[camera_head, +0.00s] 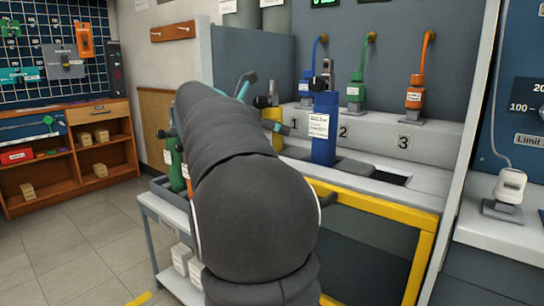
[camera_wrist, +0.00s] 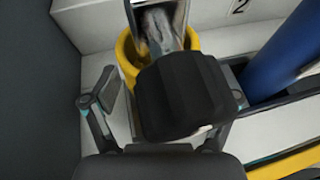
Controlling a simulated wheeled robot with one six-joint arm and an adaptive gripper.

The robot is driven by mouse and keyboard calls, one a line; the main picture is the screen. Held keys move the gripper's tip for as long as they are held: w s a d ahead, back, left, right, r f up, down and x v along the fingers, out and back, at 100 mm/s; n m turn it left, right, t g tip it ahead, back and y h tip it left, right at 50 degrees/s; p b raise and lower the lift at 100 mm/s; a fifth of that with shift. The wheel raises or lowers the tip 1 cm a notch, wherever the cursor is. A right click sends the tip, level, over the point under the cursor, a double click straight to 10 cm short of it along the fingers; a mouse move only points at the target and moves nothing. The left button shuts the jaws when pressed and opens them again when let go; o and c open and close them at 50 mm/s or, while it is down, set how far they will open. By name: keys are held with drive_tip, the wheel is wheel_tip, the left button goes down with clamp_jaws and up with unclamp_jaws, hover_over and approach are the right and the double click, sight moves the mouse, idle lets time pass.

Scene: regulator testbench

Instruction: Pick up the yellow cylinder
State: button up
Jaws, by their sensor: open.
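The yellow cylinder (camera_head: 271,124) stands upright at station 1 on the bench, mostly hidden behind my arm in the head view. In the wrist view its yellow body (camera_wrist: 127,57) shows around a grey metal valve part, behind a dark block-shaped part (camera_wrist: 185,95). My gripper (camera_wrist: 165,88) is open, with one finger left and one right of the dark block. I cannot tell whether either finger touches it. In the head view only a teal-marked piece of my gripper (camera_head: 246,84) shows beyond my arm, near the cylinder's top.
A blue cylinder (camera_head: 325,138) stands close to the right of the yellow one, and shows in the wrist view (camera_wrist: 285,55). Station 3 has an empty recess (camera_head: 390,177). A yellow rail (camera_head: 390,208) edges the bench. A cart with a green cylinder (camera_head: 174,165) stands at the left.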

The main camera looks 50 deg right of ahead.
drive_tip(key=c, duration=1.3)
drive_tip(key=shift+r, duration=0.15)
drive_tip(key=shift+c, duration=1.1)
wheel_tip(320, 180, up, 12)
drive_tip(key=p, duration=0.4)
drive_tip(key=shift+r, duration=0.2)
drive_tip(key=w+a, duration=0.2)
drive_tip(key=a, duration=1.5)
drive_tip(key=shift+w+a+f, duration=0.2)
drive_tip(key=shift+a+f, duration=0.05)
drive_tip(key=shift+a, duration=0.15)
